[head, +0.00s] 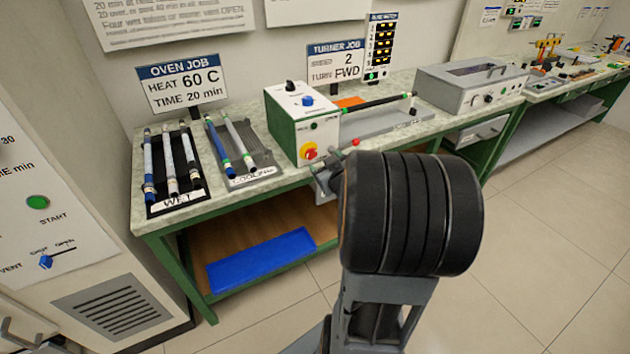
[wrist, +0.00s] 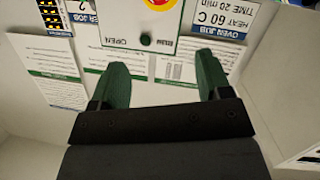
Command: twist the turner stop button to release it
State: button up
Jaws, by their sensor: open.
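The turner (head: 296,118) is a white and green box on the bench. Its stop button (head: 309,151) is red on a yellow base, low on the front face. In the wrist view only part of the stop button (wrist: 160,4) shows, cut off by the top edge. My gripper (wrist: 162,78) is open and empty, its two green fingers apart. The stop button lies beyond the fingertips, roughly in line with the gap between them, and is not touched. In the head view my arm hides most of the gripper.
A black tray marked WET (head: 176,208) holds several rods at the bench's left. A COOLING rack (head: 262,177) with rods stands beside the turner. A black rod (head: 378,103) extends right from the turner. A grey box (head: 470,86) stands further right. The floor in front is clear.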

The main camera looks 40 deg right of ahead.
aim_at(313, 156)
notch_tip(313, 156, down, 7)
jog(key=s+d+t+y+b, duration=0.2)
jog(key=t+b, duration=0.1)
jog(key=b, duration=0.1)
jog(key=shift+n+h, duration=0.3)
jog(key=shift+n, duration=0.1)
jog(key=w, duration=0.4)
jog(key=w+d, duration=0.1)
jog(key=w, duration=0.4)
jog(key=w+d, duration=0.1)
jog(key=w, duration=0.3)
jog(key=shift+w+r, duration=0.2)
jog(key=c, duration=0.9)
